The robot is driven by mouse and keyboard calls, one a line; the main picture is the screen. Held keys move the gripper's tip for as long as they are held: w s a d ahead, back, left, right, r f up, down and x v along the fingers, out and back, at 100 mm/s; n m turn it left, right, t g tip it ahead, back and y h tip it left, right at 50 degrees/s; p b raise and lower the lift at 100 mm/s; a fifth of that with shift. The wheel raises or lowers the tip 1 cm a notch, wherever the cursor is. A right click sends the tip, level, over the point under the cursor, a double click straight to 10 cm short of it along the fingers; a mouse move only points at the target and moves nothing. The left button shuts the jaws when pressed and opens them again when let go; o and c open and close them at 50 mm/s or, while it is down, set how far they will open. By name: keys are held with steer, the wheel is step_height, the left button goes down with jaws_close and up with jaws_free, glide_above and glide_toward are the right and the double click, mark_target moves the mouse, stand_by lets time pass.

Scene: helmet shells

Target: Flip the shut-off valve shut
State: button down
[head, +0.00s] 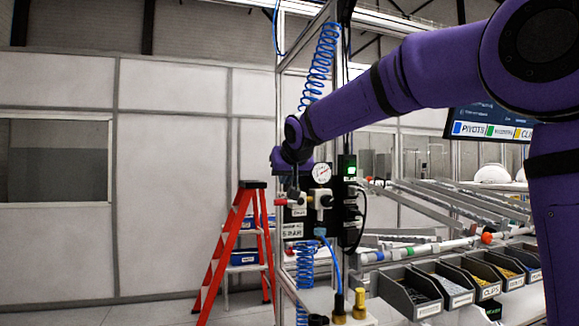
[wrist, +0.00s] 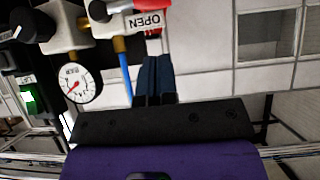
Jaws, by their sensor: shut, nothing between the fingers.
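The shut-off valve has a red handle (head: 281,202) at the left of the small air panel in the head view. In the wrist view the red handle (wrist: 153,5) shows only partly at the top edge, by a white OPEN label (wrist: 143,21) and the metal valve body (wrist: 115,6). My gripper (wrist: 157,58) is shut and empty, with its dark fingers pointing toward the label and handle. In the head view my gripper (head: 293,190) is just above the valve, partly hidden by my wrist. I cannot tell whether the fingertips touch the handle.
A round gauge (head: 321,172) and a green-lit box (head: 347,167) sit right of the valve. A blue hose (wrist: 123,70) runs close beside my fingers. Parts bins (head: 410,292) stand lower right. An orange stepladder (head: 237,238) stands left behind the panel.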

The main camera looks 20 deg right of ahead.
mark_target(280, 200)
steer(key=shift+w+f, duration=0.2)
steer(key=shift+f, duration=0.5)
steer(key=shift+w+f, duration=0.25)
steer(key=shift+f, duration=0.5)
steer(key=shift+w+f, duration=0.2)
steer(key=shift+f, duration=0.5)
steer(key=shift+a+f+n+h, duration=0.2)
steer(key=shift+f+n+h, duration=0.2)
steer(key=shift+a+f+n+h, duration=0.15)
steer(key=shift+f+n+h, duration=0.15)
steer(key=shift+f+h, duration=0.15)
steer(key=d+f+n+t+h, duration=0.3)
steer(key=f+n+h, duration=0.4)
steer(key=n+h, duration=0.1)
steer(key=shift+d+n, duration=0.15)
steer(key=shift+n, duration=0.35)
steer(key=shift+d+f, duration=0.1)
steer(key=shift+f, duration=0.1)
